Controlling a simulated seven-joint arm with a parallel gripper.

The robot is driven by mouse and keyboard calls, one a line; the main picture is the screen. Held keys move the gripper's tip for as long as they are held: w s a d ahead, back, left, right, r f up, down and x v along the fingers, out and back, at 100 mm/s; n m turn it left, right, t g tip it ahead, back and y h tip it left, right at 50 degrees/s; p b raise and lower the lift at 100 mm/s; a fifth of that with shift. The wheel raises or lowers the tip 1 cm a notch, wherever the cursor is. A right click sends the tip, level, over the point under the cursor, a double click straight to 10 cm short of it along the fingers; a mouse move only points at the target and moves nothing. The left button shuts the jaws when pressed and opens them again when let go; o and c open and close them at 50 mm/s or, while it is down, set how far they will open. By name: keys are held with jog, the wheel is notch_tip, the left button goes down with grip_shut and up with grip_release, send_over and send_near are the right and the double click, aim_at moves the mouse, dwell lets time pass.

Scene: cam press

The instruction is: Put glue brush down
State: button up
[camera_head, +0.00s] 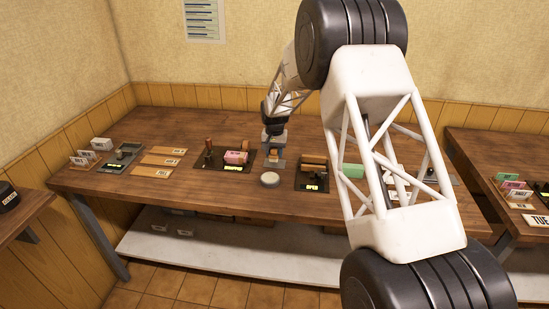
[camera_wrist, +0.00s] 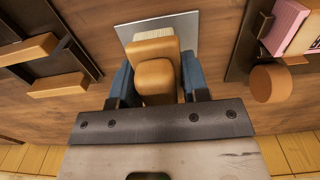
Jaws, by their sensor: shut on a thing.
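The glue brush (camera_wrist: 157,78) has an orange-brown wooden handle and pale bristles at its far end. My gripper (camera_wrist: 157,88) is shut on the handle, with a blue finger on each side. The bristle end is over a grey plate (camera_wrist: 187,33) on the table; I cannot tell whether it touches. In the head view my gripper (camera_head: 273,148) is low over the table, just above the grey plate (camera_head: 277,164). The brush itself is mostly hidden there by the gripper.
A round pale tin (camera_head: 270,180) stands in front of the plate. A dark tray with a pink block (camera_head: 236,158) is to the left. A dark tray with wooden blocks (camera_head: 313,172) is to the right. Wooden strips (camera_head: 160,161) lie farther left.

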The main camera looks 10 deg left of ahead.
jog(key=shift+f, duration=1.25)
jog(key=shift+f, duration=0.1)
jog(key=o, duration=1)
notch_tip(320, 180, up, 12)
jog(key=shift+r, duration=0.1)
